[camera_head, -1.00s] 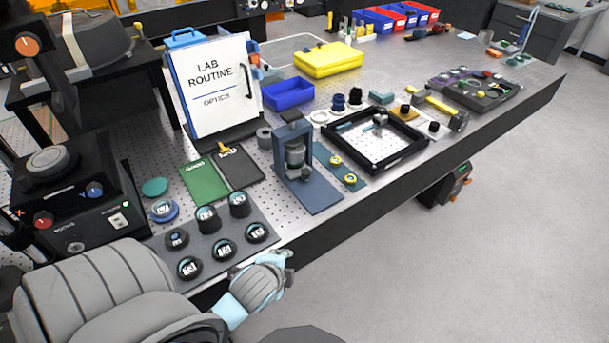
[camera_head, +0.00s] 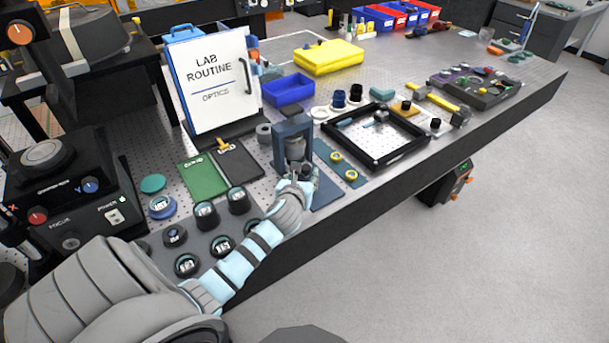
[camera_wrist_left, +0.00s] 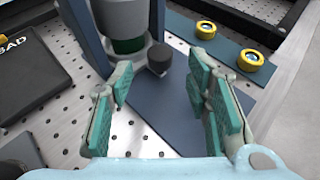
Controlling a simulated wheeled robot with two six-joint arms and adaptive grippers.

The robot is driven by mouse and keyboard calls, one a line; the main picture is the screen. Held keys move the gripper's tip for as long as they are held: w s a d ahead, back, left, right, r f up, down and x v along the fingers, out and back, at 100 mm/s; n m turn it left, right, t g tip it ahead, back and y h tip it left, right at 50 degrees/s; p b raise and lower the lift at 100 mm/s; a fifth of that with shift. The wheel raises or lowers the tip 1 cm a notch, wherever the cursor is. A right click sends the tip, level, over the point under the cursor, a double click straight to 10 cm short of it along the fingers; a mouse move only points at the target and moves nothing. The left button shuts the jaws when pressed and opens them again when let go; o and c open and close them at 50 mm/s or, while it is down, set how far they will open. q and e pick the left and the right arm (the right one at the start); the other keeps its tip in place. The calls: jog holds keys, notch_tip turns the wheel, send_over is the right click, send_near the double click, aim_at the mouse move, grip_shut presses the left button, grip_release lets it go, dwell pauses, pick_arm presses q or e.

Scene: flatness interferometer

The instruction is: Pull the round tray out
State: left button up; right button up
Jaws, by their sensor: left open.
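The blue interferometer stand (camera_head: 291,128) is on the perforated bench, with a grey cylinder (camera_wrist_left: 122,15) inside its frame. Under the cylinder, in the left wrist view, a grey round piece (camera_wrist_left: 128,60) that looks like the round tray shows around a dark green part. A dark round knob (camera_wrist_left: 160,57) is at its front. My left gripper (camera_wrist_left: 160,88) is open in front of the knob, with the knob beyond and between the fingertips, apart from them. In the head view my left gripper (camera_head: 301,178) hides the front of the stand's lower part. My right gripper is not in view.
Two yellow-ringed parts (camera_head: 344,164) lie on a blue strip right of the stand. A dark clipboard (camera_head: 238,162) is to its left. Several black round pieces (camera_head: 205,214) stand near the bench's front edge. A black square frame (camera_head: 374,135) lies further right.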

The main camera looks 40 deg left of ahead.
aim_at(305, 171)
pick_arm(q)
jog(key=x, duration=0.3)
jog(key=shift+w+a+f+b, duration=0.1)
jog(key=shift+w+f+b, duration=0.1)
jog(key=shift+b, duration=0.1)
jog(key=shift+s+r, duration=0.1)
jog(key=shift+c, duration=0.4)
grip_shut()
